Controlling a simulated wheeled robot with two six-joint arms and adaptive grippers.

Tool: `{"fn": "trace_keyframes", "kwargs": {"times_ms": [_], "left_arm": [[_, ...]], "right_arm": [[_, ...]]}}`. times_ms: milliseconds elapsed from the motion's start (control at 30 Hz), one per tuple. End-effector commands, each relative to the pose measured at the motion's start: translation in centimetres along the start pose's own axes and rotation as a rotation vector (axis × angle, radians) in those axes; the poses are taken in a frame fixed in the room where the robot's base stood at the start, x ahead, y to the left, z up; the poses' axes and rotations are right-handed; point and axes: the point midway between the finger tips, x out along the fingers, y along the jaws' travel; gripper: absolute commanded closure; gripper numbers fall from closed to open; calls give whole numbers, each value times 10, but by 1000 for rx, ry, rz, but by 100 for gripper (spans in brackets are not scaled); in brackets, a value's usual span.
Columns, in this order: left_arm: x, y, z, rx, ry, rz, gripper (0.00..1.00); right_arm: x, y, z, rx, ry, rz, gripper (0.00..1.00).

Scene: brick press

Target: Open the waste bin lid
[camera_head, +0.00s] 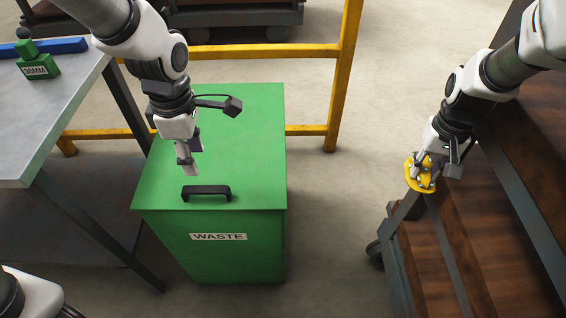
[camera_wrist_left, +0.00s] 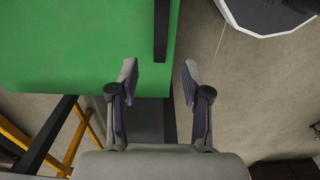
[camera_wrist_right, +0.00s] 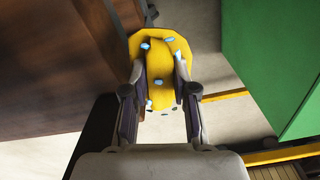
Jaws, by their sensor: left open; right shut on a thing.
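The green waste bin (camera_head: 238,255) stands in the middle of the head view with a "WASTE" label on its front. Its flat green lid (camera_head: 245,135) lies shut on top. A black bar handle (camera_head: 207,191) sits near the lid's front edge; it also shows in the left wrist view (camera_wrist_left: 161,30). My left gripper (camera_head: 187,165) is open and empty above the lid, just behind and left of the handle in the head view, apart from it. My right gripper (camera_head: 428,172) is shut on a yellow piece with pale spots (camera_wrist_right: 163,45), away to the right of the bin.
A grey table (camera_head: 50,110) with a green block (camera_head: 38,66) and a blue bar (camera_head: 55,46) stands left of the bin. A yellow rail (camera_head: 343,75) runs behind it. A brown wooden cart (camera_head: 480,215) is at the right. Bare floor lies between bin and cart.

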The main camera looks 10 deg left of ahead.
Motion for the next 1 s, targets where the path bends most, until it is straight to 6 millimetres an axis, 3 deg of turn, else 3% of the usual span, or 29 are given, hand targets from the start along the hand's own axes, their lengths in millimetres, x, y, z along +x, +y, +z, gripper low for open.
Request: {"fn": "trace_keyframes", "kwargs": {"times_ms": [100, 333, 500, 733, 867, 1000], "left_arm": [[35, -2, 0, 1, 2, -6, 52], [84, -1, 0, 0, 1, -4, 52], [96, -1, 0, 0, 0, -3, 52], [96, -1, 0, 0, 0, -2, 52], [96, -1, 0, 0, 0, -2, 98], [96, -1, 0, 0, 0, -2, 100]], "right_arm": [[15, 0, 0, 0, 0, 0, 100], [31, 0, 0, 0, 0, 0, 100], [33, 0, 0, 0, 0, 0, 100], [33, 0, 0, 0, 0, 0, 100], [33, 0, 0, 0, 0, 0, 100], [33, 0, 0, 0, 0, 0, 100]]}}
